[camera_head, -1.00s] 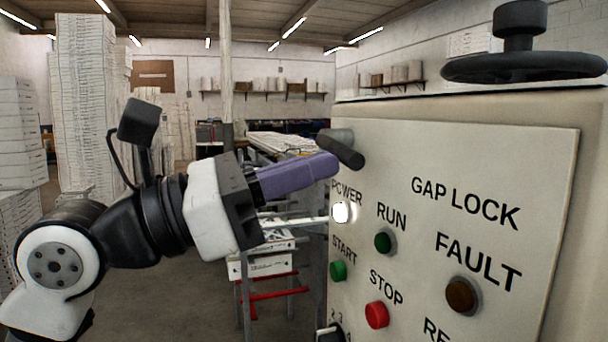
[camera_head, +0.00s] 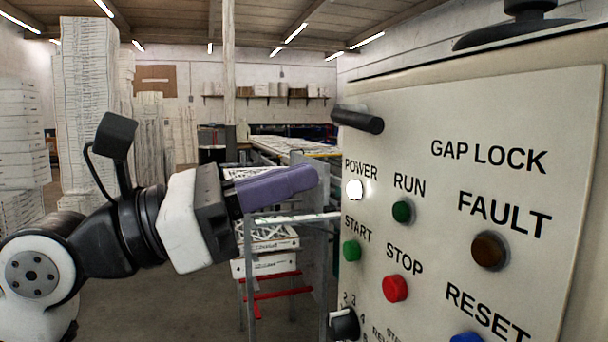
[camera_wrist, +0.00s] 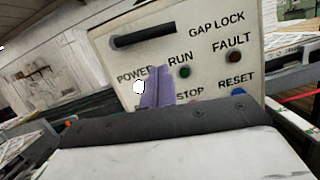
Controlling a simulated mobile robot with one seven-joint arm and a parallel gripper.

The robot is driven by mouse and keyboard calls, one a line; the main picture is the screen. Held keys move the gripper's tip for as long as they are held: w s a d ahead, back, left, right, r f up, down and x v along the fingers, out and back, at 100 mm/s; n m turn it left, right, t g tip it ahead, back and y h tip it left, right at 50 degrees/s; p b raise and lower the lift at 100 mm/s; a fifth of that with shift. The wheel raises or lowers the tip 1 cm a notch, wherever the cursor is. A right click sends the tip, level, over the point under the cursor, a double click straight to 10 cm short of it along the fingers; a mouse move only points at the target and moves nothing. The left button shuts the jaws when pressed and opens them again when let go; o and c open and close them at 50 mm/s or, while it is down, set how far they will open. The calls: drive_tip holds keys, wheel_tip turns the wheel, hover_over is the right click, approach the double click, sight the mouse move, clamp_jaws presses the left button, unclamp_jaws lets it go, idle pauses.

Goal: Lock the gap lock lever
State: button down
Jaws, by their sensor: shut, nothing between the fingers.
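The gap lock lever (camera_head: 358,120) is a black bar at the upper left of the beige control panel (camera_head: 560,110). It slants slightly down to the right in the head view, and in the wrist view the lever (camera_wrist: 143,37) lies nearly level at the panel's top left. My gripper (camera_head: 314,178) has purple fingers, shut and empty. It is below and left of the lever, apart from it, at about the height of the POWER light (camera_head: 354,189). In the wrist view my gripper (camera_wrist: 163,70) covers part of the panel between POWER and RUN.
The panel has a green RUN lamp (camera_head: 403,212), brown FAULT lamp (camera_head: 490,251), START button (camera_head: 351,250), red STOP button (camera_head: 396,288) and a black selector knob (camera_head: 343,323). A black handwheel (camera_head: 515,32) is on top. A rack with red bars (camera_head: 277,295) stands behind.

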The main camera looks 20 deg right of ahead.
drive_tip(key=b+v, duration=0.1)
drive_tip(key=v, duration=0.7)
drive_tip(key=shift+a, duration=0.2)
drive_tip(key=shift+r, duration=0.15)
